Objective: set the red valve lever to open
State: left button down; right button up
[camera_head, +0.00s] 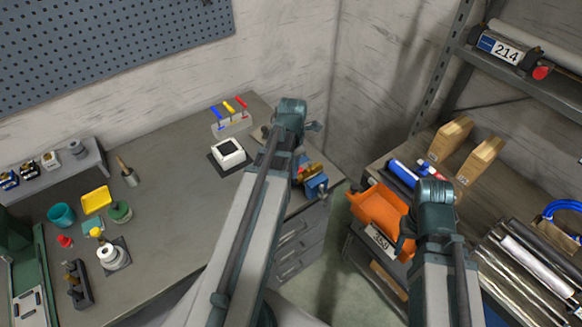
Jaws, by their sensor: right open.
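A small grey valve stand (233,126) sits at the back of the workbench with blue, yellow and red levers in a row. The red valve lever (241,102) is the rightmost, slanting over the top of its stem; its setting is too small to read. My left arm reaches up just right of the stand. Its wrist is to the right of the red lever and apart from it, and its gripper is mostly hidden. My right gripper (405,243) is open beside the orange bin on the right, far from the levers.
A white square device (228,151) sits in front of the valve stand. A blue vise (315,184) is at the bench's right corner, partly behind my left arm. The middle of the workbench (175,220) is clear.

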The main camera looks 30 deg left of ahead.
dwell(0.3)
pick_arm(q)
jog(key=c, duration=0.7)
grip_release()
jog(key=shift+d, duration=0.1)
notch_tip(320, 180, up, 14)
jog(key=p, duration=1.4)
jog(key=shift+f, duration=0.1)
